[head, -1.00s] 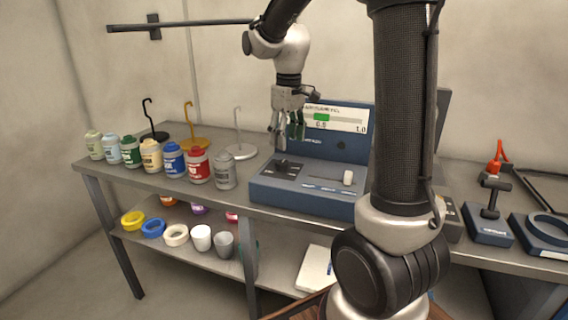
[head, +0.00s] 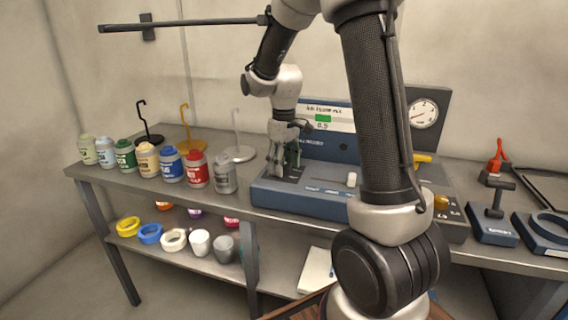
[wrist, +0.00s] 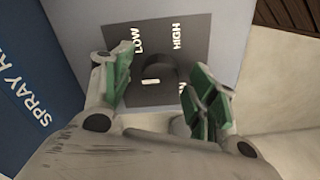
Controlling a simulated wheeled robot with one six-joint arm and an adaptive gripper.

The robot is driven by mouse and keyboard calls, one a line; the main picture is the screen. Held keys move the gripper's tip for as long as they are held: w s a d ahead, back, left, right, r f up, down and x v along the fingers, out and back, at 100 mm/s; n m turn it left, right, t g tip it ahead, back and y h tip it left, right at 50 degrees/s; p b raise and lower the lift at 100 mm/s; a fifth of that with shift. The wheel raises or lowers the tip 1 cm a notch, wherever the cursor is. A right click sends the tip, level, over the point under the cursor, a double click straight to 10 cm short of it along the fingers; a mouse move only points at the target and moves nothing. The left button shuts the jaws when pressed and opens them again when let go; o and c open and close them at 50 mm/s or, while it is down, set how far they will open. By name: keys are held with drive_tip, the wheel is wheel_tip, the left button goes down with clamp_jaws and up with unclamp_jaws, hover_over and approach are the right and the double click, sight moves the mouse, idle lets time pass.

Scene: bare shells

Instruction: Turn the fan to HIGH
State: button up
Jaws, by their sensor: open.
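The blue console (head: 325,198) stands on the bench, with an upright display panel at its back. Its dark switch plate (wrist: 180,45) shows LOW and HIGH in the wrist view, plus a third label partly hidden by a finger. A dark knob (wrist: 162,72) sits on this plate, with a small white mark near it; which label it points to I cannot tell. My gripper (head: 287,163) is low over the left part of the console. In the wrist view my gripper (wrist: 165,92) is open, its green-padded fingers on either side of the knob. I see no clear contact.
A white slider knob (head: 352,179) is to the right on the console. A gauge box (head: 423,113) is at the right.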

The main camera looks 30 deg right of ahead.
drive_tip(key=c, duration=1.1)
drive_tip(key=shift+o, duration=0.2)
drive_tip(key=shift+m, duration=0.3)
drive_tip(key=m, duration=1.2)
drive_tip(key=shift+m, duration=0.3)
drive_tip(key=m, duration=0.3)
drive_tip(key=shift+m, duration=0.4)
drive_tip(key=m, duration=0.6)
drive_tip(key=shift+m, duration=0.4)
